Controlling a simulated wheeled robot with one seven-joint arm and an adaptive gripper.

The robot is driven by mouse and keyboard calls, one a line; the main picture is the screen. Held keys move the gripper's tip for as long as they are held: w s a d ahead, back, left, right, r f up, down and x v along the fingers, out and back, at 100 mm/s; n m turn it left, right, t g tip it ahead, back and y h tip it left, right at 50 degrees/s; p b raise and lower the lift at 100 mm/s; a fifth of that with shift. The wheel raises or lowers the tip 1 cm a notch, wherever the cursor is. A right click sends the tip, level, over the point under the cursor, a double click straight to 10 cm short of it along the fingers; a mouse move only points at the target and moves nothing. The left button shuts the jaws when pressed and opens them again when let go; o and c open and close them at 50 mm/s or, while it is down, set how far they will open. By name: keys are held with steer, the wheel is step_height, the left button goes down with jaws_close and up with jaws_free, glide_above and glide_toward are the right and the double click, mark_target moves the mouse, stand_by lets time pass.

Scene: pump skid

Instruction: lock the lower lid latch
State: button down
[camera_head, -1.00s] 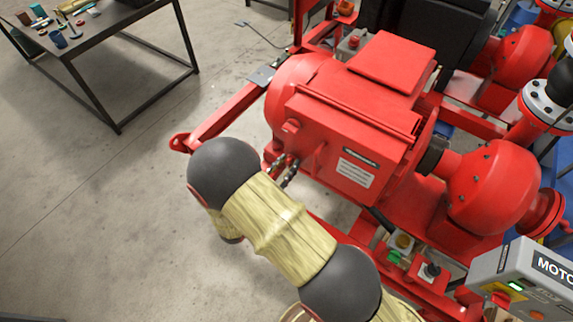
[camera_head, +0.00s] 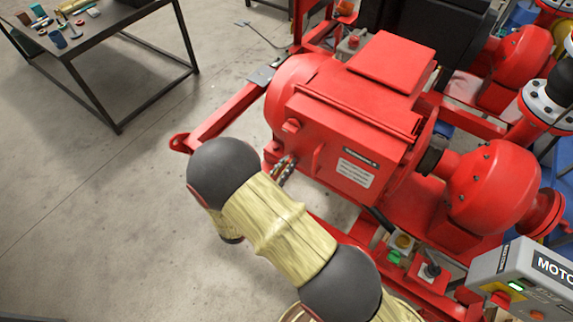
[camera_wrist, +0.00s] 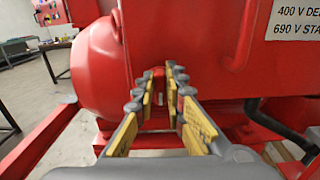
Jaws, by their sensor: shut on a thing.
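The red motor terminal box (camera_head: 340,140) has a front lid with a nameplate and a raised red handle (camera_head: 318,160). An upper latch (camera_head: 291,126) sits on the lid's left edge. My gripper (camera_head: 287,162) is at the lower left of the lid, below that upper latch. In the wrist view my gripper (camera_wrist: 162,80) has its yellow-padded fingers closed in on a small red piece, the lower lid latch (camera_wrist: 158,84). The fingers partly cover the latch, so whether it is locked cannot be told.
A red round motor end (camera_wrist: 100,72) is close to the left of my fingers. Red skid rails (camera_head: 225,115) run around the motor. A grey control box (camera_head: 520,280) stands at lower right. A dark workbench (camera_head: 95,45) is at upper left, with open concrete floor before it.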

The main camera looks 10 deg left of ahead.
steer(key=m+b, duration=0.6)
steer(key=f+m+b, duration=0.1)
steer(key=m+b, duration=0.5)
steer(key=d+m+b, duration=0.1)
steer(key=m+b, duration=0.4)
steer(key=b, duration=0.1)
steer(key=shift+s+f+m+b, duration=0.15)
steer(key=shift+s+m+b, duration=0.15)
steer(key=shift+m, duration=0.1)
stand_by(0.5)
steer(key=c, duration=2)
jaws_free()
steer(key=shift+o, duration=0.8)
